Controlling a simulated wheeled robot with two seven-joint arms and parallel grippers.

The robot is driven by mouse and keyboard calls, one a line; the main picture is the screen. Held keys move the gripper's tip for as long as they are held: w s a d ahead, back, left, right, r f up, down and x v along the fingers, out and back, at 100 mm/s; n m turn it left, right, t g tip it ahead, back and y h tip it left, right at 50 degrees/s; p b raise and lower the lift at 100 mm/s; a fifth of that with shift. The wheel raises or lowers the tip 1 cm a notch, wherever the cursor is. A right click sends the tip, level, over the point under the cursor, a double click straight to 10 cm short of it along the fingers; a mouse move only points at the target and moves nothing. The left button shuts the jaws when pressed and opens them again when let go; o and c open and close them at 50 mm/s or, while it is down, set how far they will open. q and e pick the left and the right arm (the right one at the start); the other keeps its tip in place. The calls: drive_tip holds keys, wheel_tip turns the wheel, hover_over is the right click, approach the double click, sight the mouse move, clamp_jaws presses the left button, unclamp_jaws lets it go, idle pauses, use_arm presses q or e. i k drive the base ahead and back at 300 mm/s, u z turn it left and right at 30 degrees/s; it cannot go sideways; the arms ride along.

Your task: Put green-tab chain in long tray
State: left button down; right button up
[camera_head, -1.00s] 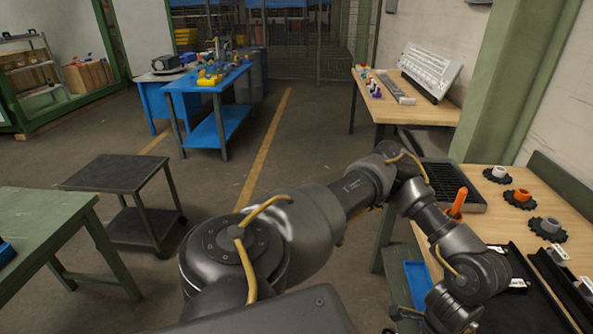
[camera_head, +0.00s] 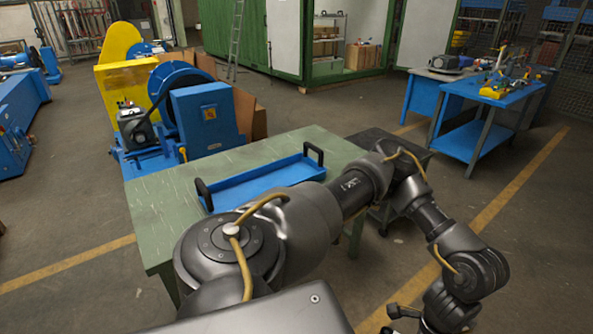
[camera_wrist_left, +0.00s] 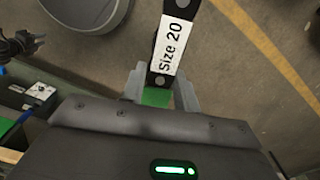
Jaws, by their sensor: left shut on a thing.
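The left wrist view shows my left gripper (camera_wrist_left: 160,88) shut on the green tab (camera_wrist_left: 156,97) of a chain. A black strip with a white label (camera_wrist_left: 170,45) reading "Size 20" extends from the tab, over the floor. The rest of the chain is out of frame. In the head view my left arm reaches right and its hand is cut off at the bottom edge. A long blue tray (camera_head: 262,183) with black end handles lies on the green table, apart from the gripper; it looks empty. A dark claw-like part (camera_wrist_left: 20,45), possibly my right gripper, shows at the wrist view's left edge.
The green table (camera_head: 160,215) has clear top around the tray. A dark cart (camera_head: 385,140) stands close at its right. Blue and yellow machinery (camera_head: 200,115) stands behind it, and a blue workbench (camera_head: 480,100) at the far right. Open floor lies to the right.

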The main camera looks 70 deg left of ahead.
sight(254, 191)
drive_tip(key=u, duration=1.35)
drive_tip(key=i, duration=1.5)
drive_tip(key=u, duration=0.95)
drive_tip(key=i, duration=0.75)
